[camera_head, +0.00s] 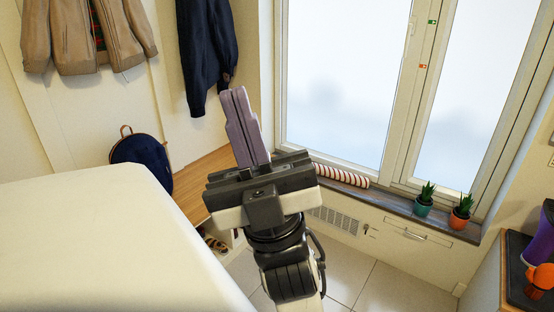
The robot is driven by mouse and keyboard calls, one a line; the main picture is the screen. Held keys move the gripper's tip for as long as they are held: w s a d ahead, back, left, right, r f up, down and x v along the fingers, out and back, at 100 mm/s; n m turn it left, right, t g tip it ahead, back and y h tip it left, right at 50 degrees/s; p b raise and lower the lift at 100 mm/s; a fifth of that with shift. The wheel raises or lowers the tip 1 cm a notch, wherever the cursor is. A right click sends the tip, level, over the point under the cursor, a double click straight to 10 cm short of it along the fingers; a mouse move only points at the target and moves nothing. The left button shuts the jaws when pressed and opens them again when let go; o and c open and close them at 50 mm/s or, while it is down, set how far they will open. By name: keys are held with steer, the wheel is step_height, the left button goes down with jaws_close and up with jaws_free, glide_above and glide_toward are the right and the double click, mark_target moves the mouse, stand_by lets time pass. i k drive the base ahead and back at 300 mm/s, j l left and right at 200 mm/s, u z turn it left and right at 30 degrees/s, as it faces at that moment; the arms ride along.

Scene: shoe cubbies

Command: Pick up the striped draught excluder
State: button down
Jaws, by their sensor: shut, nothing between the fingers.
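The striped draught excluder (342,175) is a long roll with red and white stripes. It lies on the dark window sill (388,200) against the bottom of the window frame. Its left end is hidden behind my gripper. My gripper (236,95) is in the middle of the view, pointing up and away, with its two mauve fingers shut together and nothing between them. It appears left of the draught excluder and apart from it.
Potted plants in a teal pot (423,208) and an orange pot (459,219) stand on the sill's right. A navy backpack (142,160) rests on the wooden bench (200,185) at left. Jackets hang above. A dark-topped cabinet (515,270) stands at right. Tiled floor is open below the window.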

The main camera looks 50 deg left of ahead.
mark_target(361, 181)
steer(key=u, duration=1.2)
steer(key=i+j+z, duration=0.1)
steer(key=i, duration=0.4)
steer(key=i+j+z, duration=0.1)
steer(key=i, duration=0.4)
steer(key=i+j+z, duration=0.1)
steer(key=i+j, duration=0.15)
steer(key=i, duration=0.2)
steer(key=i+j+z, duration=0.1)
steer(key=i, duration=0.4)
steer(key=i+j, duration=0.15)
steer(key=i, duration=0.25)
steer(key=i+j+z, duration=0.1)
steer(key=i, duration=0.3)
steer(key=i+j, duration=0.2)
steer(key=i, duration=0.2)
steer(key=z, duration=0.05)
